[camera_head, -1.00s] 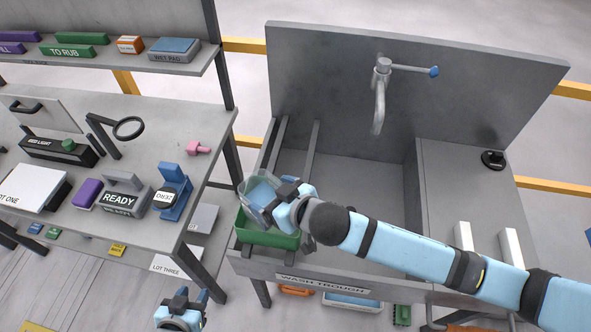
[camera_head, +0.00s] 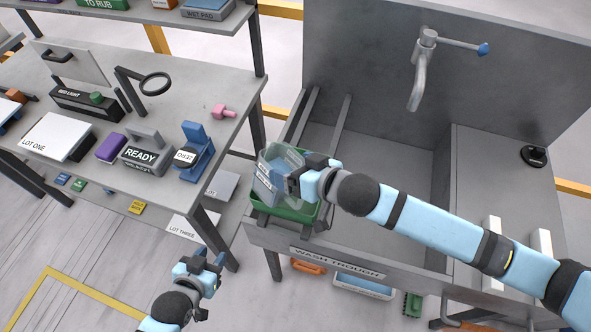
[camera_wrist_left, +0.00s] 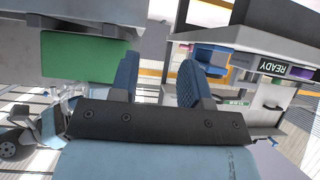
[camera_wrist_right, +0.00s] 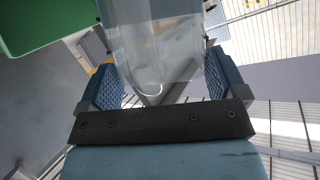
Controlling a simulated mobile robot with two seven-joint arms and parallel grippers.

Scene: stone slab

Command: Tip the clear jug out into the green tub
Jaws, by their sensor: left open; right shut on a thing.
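The clear jug (camera_head: 270,180) has markings on its side and looks bluish in its lower part. It is over the left part of the green tub (camera_head: 296,212), seemingly leaning; I cannot tell how far, or whether anything runs out. My right gripper (camera_head: 297,180) is shut on the jug, which shows between its fingers in the right wrist view (camera_wrist_right: 160,45). The green tub is at that view's upper left (camera_wrist_right: 45,20). The tub's inside is mostly hidden by jug and gripper. My left gripper (camera_head: 212,262) is open and empty, low and left of the trough.
The tub sits at the left end of the grey wash trough (camera_head: 400,262), near two rails. A tap (camera_head: 422,70) stands behind. The bench at left holds a READY box (camera_head: 147,155), a blue stand (camera_head: 196,152) and a pink piece (camera_head: 223,111). The trough's middle is free.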

